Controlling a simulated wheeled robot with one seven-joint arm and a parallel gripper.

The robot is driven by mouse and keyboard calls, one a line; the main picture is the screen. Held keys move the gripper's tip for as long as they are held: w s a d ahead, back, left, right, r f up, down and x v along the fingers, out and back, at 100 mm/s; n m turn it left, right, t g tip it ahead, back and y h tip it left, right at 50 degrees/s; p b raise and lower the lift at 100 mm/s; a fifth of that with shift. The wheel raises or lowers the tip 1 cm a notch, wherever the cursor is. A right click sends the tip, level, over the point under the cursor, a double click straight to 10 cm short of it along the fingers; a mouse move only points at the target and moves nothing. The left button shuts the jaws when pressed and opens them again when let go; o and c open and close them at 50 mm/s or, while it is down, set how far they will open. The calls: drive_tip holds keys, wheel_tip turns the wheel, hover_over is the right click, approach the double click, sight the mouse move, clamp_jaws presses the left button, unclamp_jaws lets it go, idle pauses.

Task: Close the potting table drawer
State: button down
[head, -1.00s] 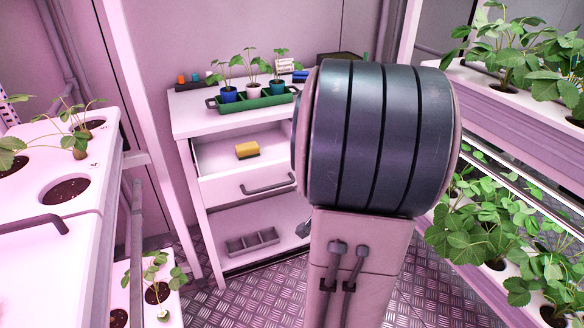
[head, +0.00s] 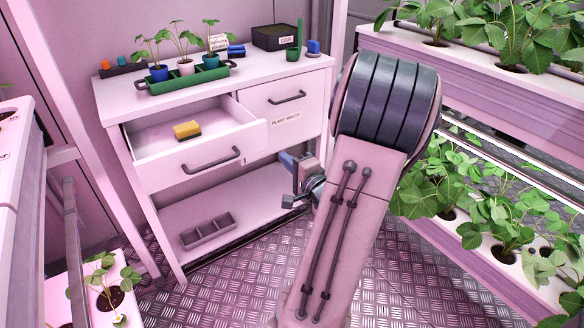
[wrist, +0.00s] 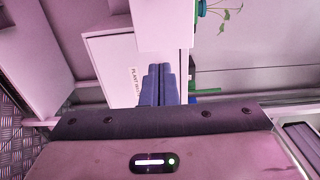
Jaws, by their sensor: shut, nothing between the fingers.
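The white potting table (head: 300,66) stands at the left-centre in the head view. Its left drawer (head: 180,170) is pulled open, with a dark bar handle (head: 212,160) on its front and a yellow sponge (head: 187,130) inside. The right drawer (head: 284,110), labelled plant waste, sits shut beside it. My gripper (head: 287,160) is to the right of the open drawer's front, in front of the table. In the wrist view its blue fingers (wrist: 158,80) are together and empty, pointing at the table front. The open drawer's front (wrist: 165,25) juts out just beyond them; contact is not clear.
A green tray (head: 185,88) with potted seedlings, a black box (head: 277,37) and small items stand on the tabletop. A grey divided tray (head: 208,230) lies on the lower shelf. Plant racks (head: 465,70) flank the right. Floor (head: 240,285) is open in front of the table.

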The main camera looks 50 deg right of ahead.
sight(264, 139)
drive_tip(key=b+x, duration=0.1)
drive_tip(key=x, duration=0.8)
drive_tip(key=shift+b, duration=0.4)
drive_tip(key=shift+d, duration=0.1)
